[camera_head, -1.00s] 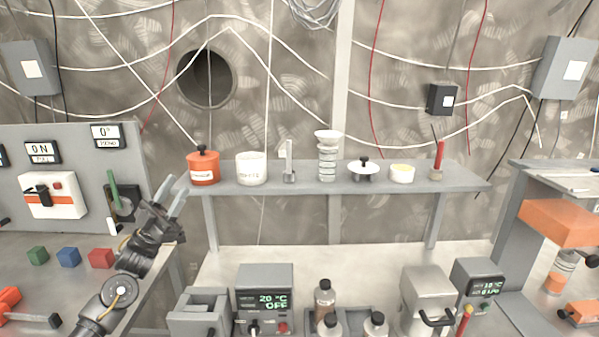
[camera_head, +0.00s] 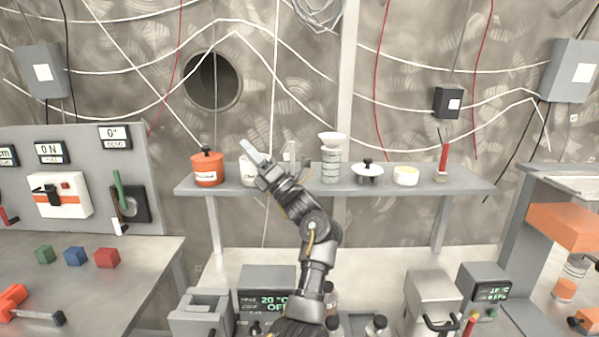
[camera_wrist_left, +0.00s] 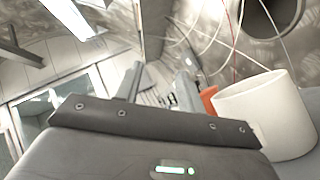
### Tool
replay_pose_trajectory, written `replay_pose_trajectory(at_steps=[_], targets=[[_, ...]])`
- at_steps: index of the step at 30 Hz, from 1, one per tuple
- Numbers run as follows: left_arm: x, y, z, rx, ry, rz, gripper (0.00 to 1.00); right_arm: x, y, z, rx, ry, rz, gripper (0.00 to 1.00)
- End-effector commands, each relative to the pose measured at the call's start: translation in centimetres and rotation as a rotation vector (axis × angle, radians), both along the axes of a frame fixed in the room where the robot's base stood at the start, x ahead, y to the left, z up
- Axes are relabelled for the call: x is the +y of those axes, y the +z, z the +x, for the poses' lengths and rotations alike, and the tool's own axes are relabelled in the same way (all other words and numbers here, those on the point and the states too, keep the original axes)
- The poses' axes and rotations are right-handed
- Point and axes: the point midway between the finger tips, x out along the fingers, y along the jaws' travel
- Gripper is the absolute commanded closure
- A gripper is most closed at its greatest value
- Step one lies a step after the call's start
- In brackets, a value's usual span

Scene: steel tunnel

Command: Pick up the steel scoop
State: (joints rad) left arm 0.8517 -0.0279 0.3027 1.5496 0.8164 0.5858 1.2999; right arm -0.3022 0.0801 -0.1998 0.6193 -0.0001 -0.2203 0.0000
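The steel scoop (camera_head: 291,152) stands upright on the grey wall shelf, right of the white pot. Only the top of its handle shows in the head view; my left arm hides the lower part. My left gripper (camera_head: 252,153) is in front of the shelf, in front of the white pot and left of the scoop. In the wrist view, the fingers of my left gripper (camera_wrist_left: 157,85) are apart with nothing between them. I do not make out the scoop in the wrist view. My right gripper is not in view.
Bench devices (camera_head: 432,297) stand below.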

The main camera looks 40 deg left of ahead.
Motion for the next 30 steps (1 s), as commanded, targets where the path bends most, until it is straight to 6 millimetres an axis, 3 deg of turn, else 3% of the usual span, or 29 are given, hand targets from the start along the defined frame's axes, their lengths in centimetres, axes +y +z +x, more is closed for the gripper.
replay_pose_trajectory(at_steps=[3, 6, 9, 13, 19, 30], targets=[[-3.1, -0.9, 4.4, -0.260, -0.317, -0.272, 0.61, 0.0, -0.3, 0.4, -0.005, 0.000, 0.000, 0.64], [-6.5, -1.5, 7.6, -0.470, -0.526, -0.469, 0.61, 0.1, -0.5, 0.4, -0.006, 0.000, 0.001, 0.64], [-9.6, -1.6, 9.7, -0.622, -0.657, -0.609, 0.61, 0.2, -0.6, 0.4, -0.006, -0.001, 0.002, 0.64], [-11.7, -1.6, 10.9, -0.720, -0.731, -0.699, 0.61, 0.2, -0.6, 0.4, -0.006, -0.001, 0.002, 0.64], [-11.5, -1.4, 11.2, -0.739, -0.742, -0.714, 0.61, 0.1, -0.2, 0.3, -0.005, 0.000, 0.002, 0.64], [-6.9, -1.4, 12.7, -0.735, -0.741, -0.709, 0.61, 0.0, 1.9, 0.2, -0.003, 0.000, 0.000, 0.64]])
